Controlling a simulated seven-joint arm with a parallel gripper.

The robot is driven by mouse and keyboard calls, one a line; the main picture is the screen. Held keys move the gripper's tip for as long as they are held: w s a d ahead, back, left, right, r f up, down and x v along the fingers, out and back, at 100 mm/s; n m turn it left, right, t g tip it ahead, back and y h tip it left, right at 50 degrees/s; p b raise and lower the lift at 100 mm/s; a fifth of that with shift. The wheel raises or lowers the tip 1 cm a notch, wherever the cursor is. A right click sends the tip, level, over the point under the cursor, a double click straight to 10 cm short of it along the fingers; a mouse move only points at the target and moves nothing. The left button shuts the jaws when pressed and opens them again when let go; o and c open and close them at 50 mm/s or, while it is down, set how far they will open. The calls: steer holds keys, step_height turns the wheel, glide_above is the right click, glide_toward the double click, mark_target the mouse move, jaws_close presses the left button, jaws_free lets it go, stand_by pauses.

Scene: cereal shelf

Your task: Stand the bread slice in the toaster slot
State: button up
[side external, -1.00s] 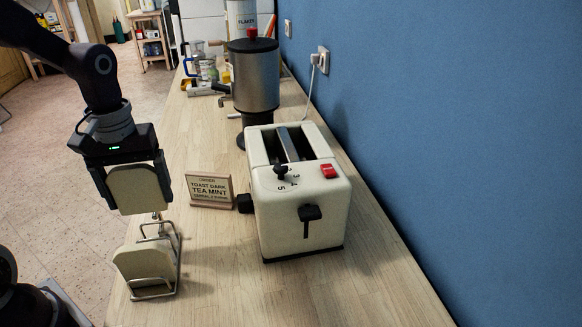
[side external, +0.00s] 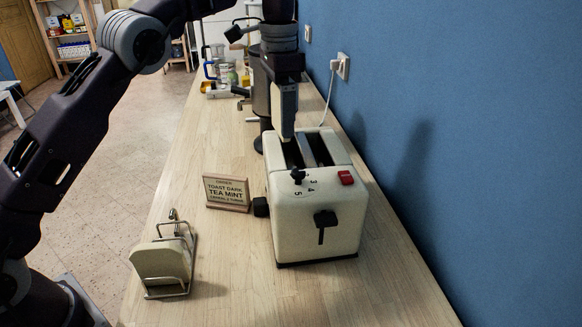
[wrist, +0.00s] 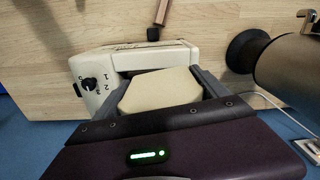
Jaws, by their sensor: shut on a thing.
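The cream toaster (side external: 318,222) stands on the wooden counter with two long slots on top, a dial, a red button and a black lever on its front. My gripper (side external: 286,100) is above the toaster's left slot (side external: 292,153), shut on a bread slice (side external: 284,120). The slice is upright, edge-on in the side view, with its lower edge at or just over the slot; I cannot tell whether it has entered. In the wrist view the slice (wrist: 160,91) sits between both fingers, over the toaster (wrist: 95,66). Another slice (side external: 160,265) stands in a wire rack (side external: 187,240).
An order sign (side external: 226,192) reading "TOAST DARK, TEA MINT" stands left of the toaster. A metal cylinder (wrist: 290,72) stands close behind the toaster. The blue wall and a plugged cord (side external: 328,98) are at the right.

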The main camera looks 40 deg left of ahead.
steer(key=shift+m, duration=0.9)
steer(key=f, duration=0.2)
steer(key=d+f, duration=0.1)
steer(key=f, duration=0.2)
steer(key=d+f, duration=0.1)
steer(key=f, duration=0.1)
steer(key=shift+w+d+f, duration=0.15)
steer(key=shift+d+f, duration=0.1)
steer(key=shift+f, duration=0.05)
steer(key=o, duration=1.2)
steer(key=shift+f, duration=0.15)
step_height(320, 180, up, 8)
